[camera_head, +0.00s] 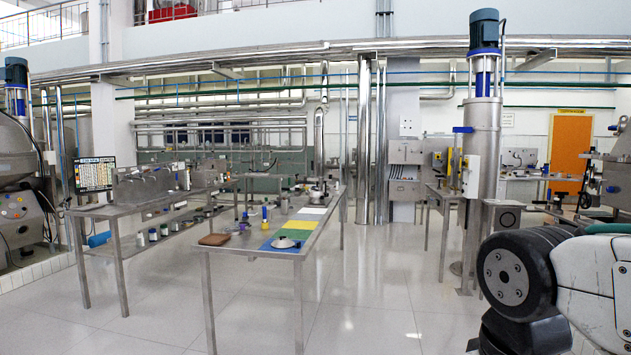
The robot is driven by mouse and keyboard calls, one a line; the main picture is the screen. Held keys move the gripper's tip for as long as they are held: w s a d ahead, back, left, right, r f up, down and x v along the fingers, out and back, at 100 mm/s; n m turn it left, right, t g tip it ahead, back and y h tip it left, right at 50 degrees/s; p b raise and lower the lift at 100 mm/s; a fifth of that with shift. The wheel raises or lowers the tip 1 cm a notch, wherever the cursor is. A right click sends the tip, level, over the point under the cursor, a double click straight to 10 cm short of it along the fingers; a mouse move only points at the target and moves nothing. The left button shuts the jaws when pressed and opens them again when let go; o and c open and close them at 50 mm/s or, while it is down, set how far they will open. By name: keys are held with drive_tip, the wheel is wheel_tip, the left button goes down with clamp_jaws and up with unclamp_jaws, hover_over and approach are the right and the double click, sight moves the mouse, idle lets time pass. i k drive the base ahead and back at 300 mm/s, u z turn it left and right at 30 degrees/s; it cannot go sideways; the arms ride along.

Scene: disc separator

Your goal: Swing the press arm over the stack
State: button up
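A long steel table (225,262) stands in the middle. Near its front, a small pale round disc-like part (285,243) lies on a blue mat (268,246). A small metal device (317,191) stands at the far end of the table; it is too small for me to tell whether it is the press or to make out a press arm or a stack. My own arm's black and white links fill the lower right corner, but my gripper is not in view.
Yellow (298,224) and green mats and a brown board (214,239) lie on the table. A second steel table (112,207) stands left. A steel column (482,150) stands right. Open tiled floor (375,300) lies between the middle table and my arm.

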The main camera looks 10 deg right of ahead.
sight(321, 179)
drive_tip(key=z, duration=0.2)
drive_tip(key=i, duration=0.9)
drive_tip(key=z, duration=0.6)
drive_tip(key=i, duration=1.95)
drive_tip(key=z, duration=0.4)
drive_tip(key=i, duration=1.95)
drive_tip(key=u, duration=0.35)
drive_tip(key=i, duration=1.95)
drive_tip(key=u, duration=0.85)
drive_tip(key=i, duration=1.55)
drive_tip(key=u, duration=0.45)
